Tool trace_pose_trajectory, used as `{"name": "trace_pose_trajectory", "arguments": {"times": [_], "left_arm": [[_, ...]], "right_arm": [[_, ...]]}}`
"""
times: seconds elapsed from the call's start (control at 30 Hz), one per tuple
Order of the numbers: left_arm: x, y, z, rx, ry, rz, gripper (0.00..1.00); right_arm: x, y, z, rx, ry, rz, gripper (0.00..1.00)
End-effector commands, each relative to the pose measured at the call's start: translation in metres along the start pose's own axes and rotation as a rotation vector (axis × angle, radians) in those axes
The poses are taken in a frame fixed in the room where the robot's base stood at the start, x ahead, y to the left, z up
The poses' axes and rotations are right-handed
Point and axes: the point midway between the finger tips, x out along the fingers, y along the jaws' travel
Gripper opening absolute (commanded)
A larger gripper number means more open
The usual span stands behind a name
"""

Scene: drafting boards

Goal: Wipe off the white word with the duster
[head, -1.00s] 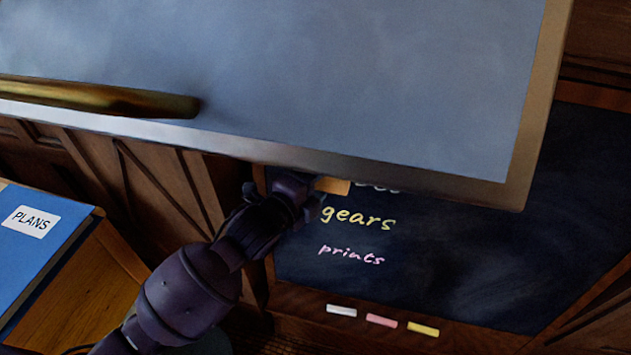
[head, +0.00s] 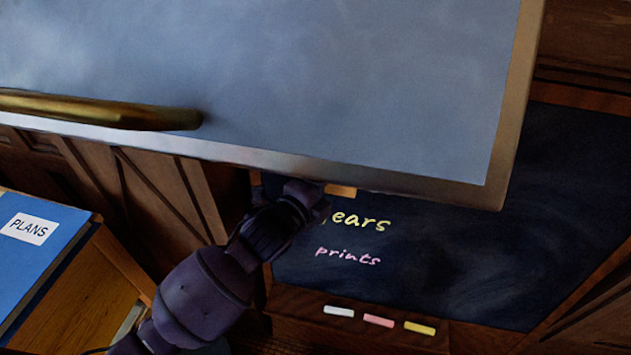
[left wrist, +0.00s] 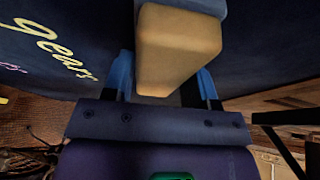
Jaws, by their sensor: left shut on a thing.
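My left gripper (head: 308,194) is shut on the duster, a tan block (head: 341,191), in front of the upper left of the blackboard (head: 450,270). The duster fills the top middle of the left wrist view (left wrist: 178,50), between the two fingers. In the head view the drafting board's lower edge cuts off most of the duster and the top of the blackboard. No white word shows in either view now. The yellow word "gears" (head: 362,220) is partly covered by my gripper. The pink word "prints" (head: 348,256) is below it. My right gripper is not in view.
The large tilted drafting board (head: 330,90) with a brass bar (head: 100,110) hangs over the blackboard's top. White (head: 338,311), pink (head: 378,320) and yellow (head: 419,328) chalks lie on the ledge. A blue "PLANS" binder (head: 45,250) is at left.

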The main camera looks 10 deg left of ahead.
Motion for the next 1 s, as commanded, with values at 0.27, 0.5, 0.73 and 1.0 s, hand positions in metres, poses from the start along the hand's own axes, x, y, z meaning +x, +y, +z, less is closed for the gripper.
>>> {"name": "trace_pose_trajectory", "arguments": {"times": [0.27, 0.5, 0.73, 1.0], "left_arm": [[0.004, 0.000, -0.012, 0.000, 0.001, 0.000, 0.33], [0.010, -0.002, -0.023, 0.000, 0.001, -0.002, 0.33], [0.018, -0.001, -0.038, -0.001, 0.001, -0.001, 0.33], [0.021, -0.001, -0.045, -0.001, 0.001, -0.001, 0.33]], "right_arm": [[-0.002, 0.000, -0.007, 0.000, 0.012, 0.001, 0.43], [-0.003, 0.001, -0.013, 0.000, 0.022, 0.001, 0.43], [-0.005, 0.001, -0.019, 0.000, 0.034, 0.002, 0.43], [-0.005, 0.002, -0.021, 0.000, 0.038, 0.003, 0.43]]}}
